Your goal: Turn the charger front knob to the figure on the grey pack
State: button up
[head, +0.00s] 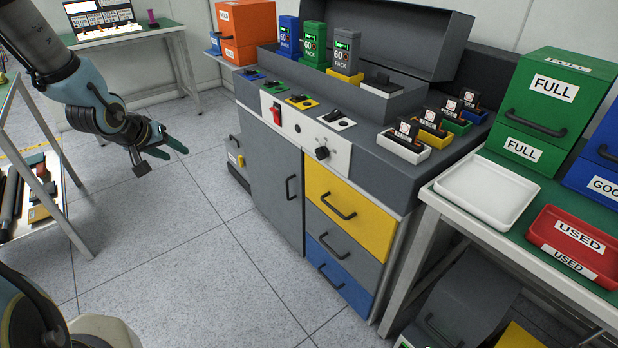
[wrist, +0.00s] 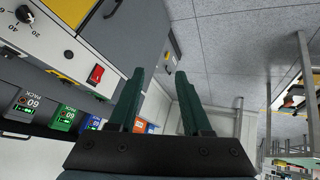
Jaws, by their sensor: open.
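The charger is a grey bench unit with a white front panel (head: 300,131). Its black front knob (head: 322,153) sits at the panel's right end and also shows at the wrist view's upper left (wrist: 22,13), with printed figures around it; its pointer setting is too small to tell.
A red switch (head: 277,115) is left of the knob. A green pack (head: 312,43) and a blue pack (head: 289,37), both marked 60, stand beside the grey one. Drawers (head: 348,207) lie below the knob. The floor (head: 190,230) before the charger is clear. A table (head: 430,205) stands right.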

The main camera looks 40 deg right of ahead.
jog(key=s+d+f+m+g+h+b, duration=0.15)
jog(key=d+f+h+b, duration=0.35)
jog(key=d+f, duration=0.6)
jog(key=g+h+b, duration=0.4)
jog(key=h+b, duration=0.1)
jog(key=h, duration=0.2)
send_near(321, 153)
jog(key=d, duration=0.8)
jog(key=shift+w+f+g, duration=0.2)
jog(key=shift+f+g, duration=0.15)
grip_shut()
